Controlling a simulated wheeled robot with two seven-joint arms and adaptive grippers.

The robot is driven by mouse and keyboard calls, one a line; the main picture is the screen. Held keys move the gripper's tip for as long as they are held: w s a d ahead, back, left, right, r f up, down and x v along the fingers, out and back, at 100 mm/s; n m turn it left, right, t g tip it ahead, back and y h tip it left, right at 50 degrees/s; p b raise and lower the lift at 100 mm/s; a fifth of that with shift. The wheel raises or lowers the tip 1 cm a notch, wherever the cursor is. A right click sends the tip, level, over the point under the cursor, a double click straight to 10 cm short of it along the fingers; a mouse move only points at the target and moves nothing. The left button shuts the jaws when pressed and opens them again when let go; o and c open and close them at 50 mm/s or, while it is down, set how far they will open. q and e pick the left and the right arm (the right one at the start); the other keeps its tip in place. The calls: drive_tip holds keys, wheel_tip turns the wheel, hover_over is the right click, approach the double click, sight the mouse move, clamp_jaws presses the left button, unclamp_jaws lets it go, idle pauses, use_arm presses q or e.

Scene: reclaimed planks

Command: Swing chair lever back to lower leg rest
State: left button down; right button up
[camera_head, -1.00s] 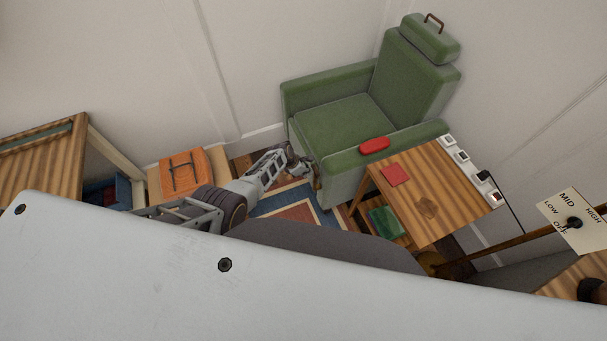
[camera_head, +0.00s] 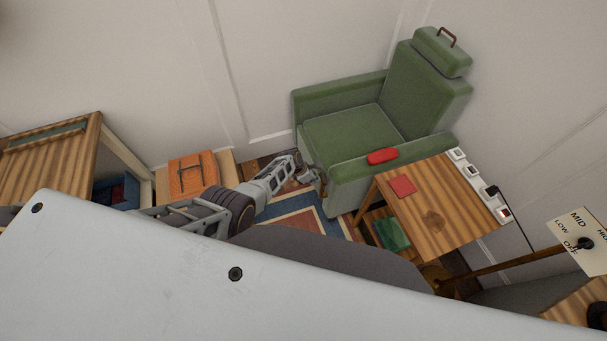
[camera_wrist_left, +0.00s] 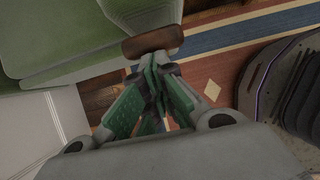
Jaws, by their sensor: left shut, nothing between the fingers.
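The green armchair (camera_head: 345,130) stands against the wall, with a red object (camera_head: 382,156) on its near armrest. My left gripper (camera_head: 309,174) is low beside the front corner of that armrest. In the left wrist view, the left gripper (camera_wrist_left: 152,90) has its green-padded fingers shut with nothing between them. A brown wooden bar, which looks like the chair lever (camera_wrist_left: 153,42), lies just beyond the fingertips, very near or touching; I cannot tell which. The chair (camera_wrist_left: 55,35) also shows there at upper left. The leg rest's position is unclear. My right gripper is out of view.
A wooden side table (camera_head: 440,200) with a red square (camera_head: 403,186) stands close to the chair's near side. A low stand with an orange item (camera_head: 192,174) is at left. A patterned rug (camera_head: 300,222) covers the floor. A dial panel (camera_head: 578,240) is at far right.

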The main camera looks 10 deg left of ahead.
use_arm(q)
drive_tip(key=a+p+v, duration=0.1)
drive_tip(key=p+v, duration=0.4)
drive_tip(key=v, duration=0.6)
drive_tip(key=shift+s+p, duration=0.4)
idle(0.7)
drive_tip(key=shift+a, duration=0.1)
idle(0.4)
